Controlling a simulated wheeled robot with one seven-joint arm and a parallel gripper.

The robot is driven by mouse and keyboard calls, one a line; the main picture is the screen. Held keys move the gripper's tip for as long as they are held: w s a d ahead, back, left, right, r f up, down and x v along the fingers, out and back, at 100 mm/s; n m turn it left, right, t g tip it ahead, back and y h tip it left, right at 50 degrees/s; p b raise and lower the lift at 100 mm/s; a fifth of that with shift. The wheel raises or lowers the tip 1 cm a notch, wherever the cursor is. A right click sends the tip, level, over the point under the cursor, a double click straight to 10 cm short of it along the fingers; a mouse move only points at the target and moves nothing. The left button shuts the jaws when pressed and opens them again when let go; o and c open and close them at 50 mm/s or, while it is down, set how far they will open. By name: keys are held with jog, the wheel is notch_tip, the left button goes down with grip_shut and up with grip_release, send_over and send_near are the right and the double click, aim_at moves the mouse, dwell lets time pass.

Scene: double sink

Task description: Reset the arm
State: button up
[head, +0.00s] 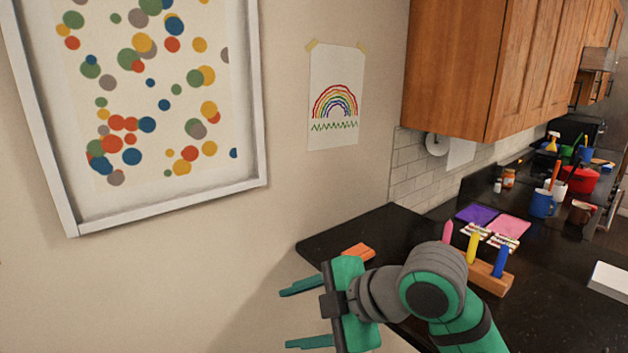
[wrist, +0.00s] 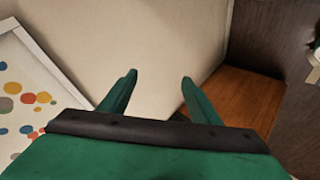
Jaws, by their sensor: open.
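My gripper (head: 308,314) is green with a dark band. In the head view it is off the left end of the black counter, in front of the bare wall. Its two fingers point left and are spread apart with nothing between them. My arm bends at a round green and grey joint over the counter's near edge.
The black counter (head: 350,236) holds an orange block (head: 358,252), a wooden holder (head: 490,278) with coloured pegs, a purple sheet (head: 475,214), a pink sheet (head: 508,226) and a blue mug (head: 541,203). Wooden cabinets (head: 465,65) hang above. A framed dot picture (head: 255,150) is on the wall.

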jog(key=w+a+f+m+t+y, duration=0.3)
jog(key=w+a+f+m+t, duration=0.35)
jog(key=m+t, duration=0.5)
jog(key=s+d+f+m+h, duration=0.1)
jog(key=s+f+m+h, duration=0.25)
jog(key=f, duration=0.25)
jog(key=s+d+f+m+t+h, duration=0.1)
jog(key=s+d+f+m+h, duration=0.15)
jog(key=f+m, duration=0.35)
jog(key=s+d+f+m+h, duration=0.1)
jog(key=s+f+m+h, duration=0.25)
jog(key=f, duration=0.35)
jog(key=s+d+f, duration=0.1)
jog(key=s+f, duration=0.1)
jog(key=s, duration=0.8)
jog(key=s+d+f+n+g+h, duration=0.1)
jog(key=s+d+f, duration=0.1)
jog(key=s, duration=0.7)
jog(key=s+d+f+g+h, duration=0.1)
jog(key=s+f, duration=0.2)
jog(key=s, duration=0.7)
jog(key=shift+s+d+f, duration=0.3)
jog(key=shift+d+f, duration=0.05)
jog(key=shift+d, duration=0.05)
jog(key=shift+n+h, duration=0.25)
